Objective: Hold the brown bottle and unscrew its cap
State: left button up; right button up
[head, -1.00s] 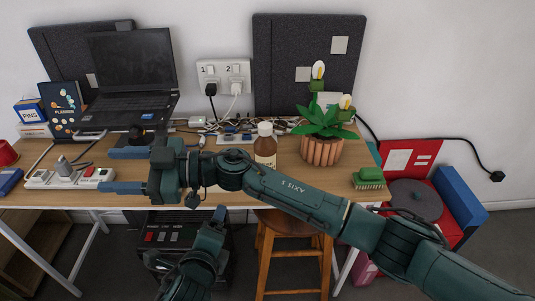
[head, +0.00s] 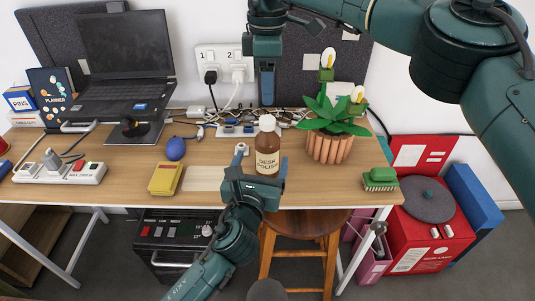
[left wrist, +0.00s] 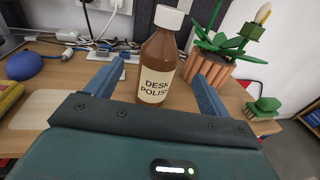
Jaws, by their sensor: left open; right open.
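The brown bottle (head: 267,160) stands upright on the desk, with a "DESK POLISH" label and a white cap (head: 267,123) on top. It also shows in the left wrist view (left wrist: 157,62), behind and between the fingers. My left gripper (head: 254,172) is open and low, just in front of the bottle, its fingers pointing toward it. In the left wrist view the open left fingers (left wrist: 152,85) lie to either side of the bottle's lower part. My right gripper (head: 267,88) points down above and behind the cap, apart from it. Its jaws appear edge-on.
A potted plant (head: 330,146) stands close right of the bottle. A green brush (head: 380,179) lies at the right edge. A yellow box (head: 166,179), a blue mouse-like object (head: 175,149) and a power strip (head: 59,171) lie to the left. Cables run behind the bottle.

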aim_at(269, 138)
pick_arm(q)
jog(key=x, duration=0.9)
jog(key=shift+w, duration=0.3)
grip_shut()
pick_arm(e)
jog(key=shift+a+f, duration=0.1)
dwell(0.4)
jog(key=shift+f, duration=3.95)
jog(key=shift+c, duration=0.3)
